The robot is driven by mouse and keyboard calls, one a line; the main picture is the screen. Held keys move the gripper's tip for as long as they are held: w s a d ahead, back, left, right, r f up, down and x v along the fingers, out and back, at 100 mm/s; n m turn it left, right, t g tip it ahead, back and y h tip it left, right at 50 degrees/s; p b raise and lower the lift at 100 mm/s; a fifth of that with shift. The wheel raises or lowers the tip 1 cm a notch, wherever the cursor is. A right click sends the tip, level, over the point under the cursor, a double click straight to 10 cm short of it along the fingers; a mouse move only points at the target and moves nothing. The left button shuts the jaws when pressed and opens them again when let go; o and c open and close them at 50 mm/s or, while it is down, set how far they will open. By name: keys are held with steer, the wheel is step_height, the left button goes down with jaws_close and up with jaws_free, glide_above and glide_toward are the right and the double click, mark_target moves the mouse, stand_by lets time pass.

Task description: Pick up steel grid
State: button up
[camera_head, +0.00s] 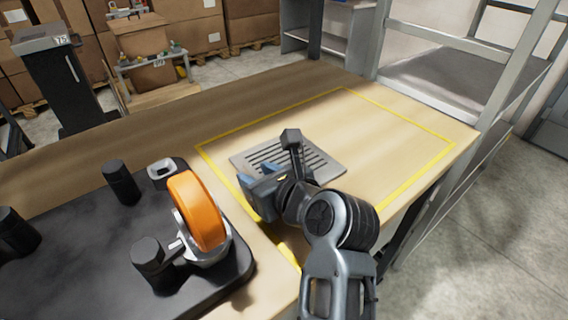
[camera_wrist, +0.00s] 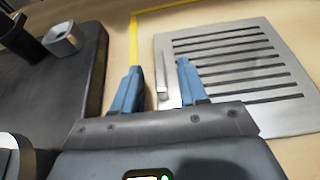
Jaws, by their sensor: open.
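The steel grid (camera_head: 322,162) is a flat grey plate with dark parallel slots, lying on the wooden table inside a yellow outline. It also shows in the wrist view (camera_wrist: 285,112), filling the right side, with a small raised tab near its left edge. My gripper (camera_wrist: 158,88) is open, with its two blue fingers apart. In the wrist view the fingertips appear on either side of the tab at the grid's left edge. In the head view my gripper (camera_head: 262,188) covers the grid's near left part. I cannot tell whether the fingers touch the grid.
A black base (camera_head: 75,265) with an orange wheel (camera_head: 199,212) and several black posts stands left of the grid. The yellow outline (camera_head: 405,115) encloses clear table behind and right of the grid. A metal rack (camera_head: 470,50) stands at the right table edge.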

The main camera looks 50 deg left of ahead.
steer(key=shift+a+f, duration=0.1)
steer(key=shift+a, duration=0.1)
steer(key=shift+c, duration=0.4)
jaws_close()
